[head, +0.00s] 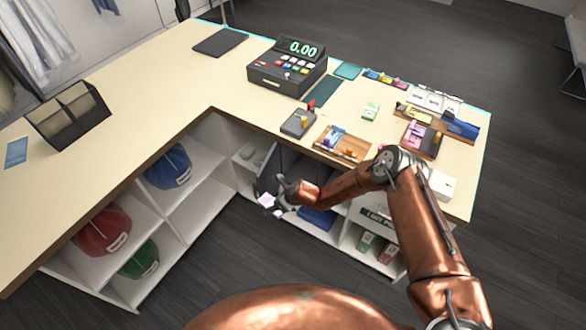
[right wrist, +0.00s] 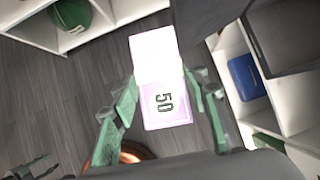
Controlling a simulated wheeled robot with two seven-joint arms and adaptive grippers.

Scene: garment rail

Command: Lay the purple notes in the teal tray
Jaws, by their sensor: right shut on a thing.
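My right gripper (head: 275,202) is shut on the purple notes (head: 266,199), out in front of the counter's inner edge and below its top. In the right wrist view the notes (right wrist: 166,104) sit between the two green fingers, with "50" on the purple part and a bright white part beyond it. I cannot tell which one is the tray. My left gripper is not seen in the head view.
The cash register (head: 287,72) stands on the counter (head: 190,85). A card reader (head: 298,122), a wooden tray (head: 343,143) and a dark tray with pink and purple pieces (head: 420,140) lie to the right. Open shelves with caps (head: 168,168) are below. A dark shape at the wrist view's lower left is unclear.

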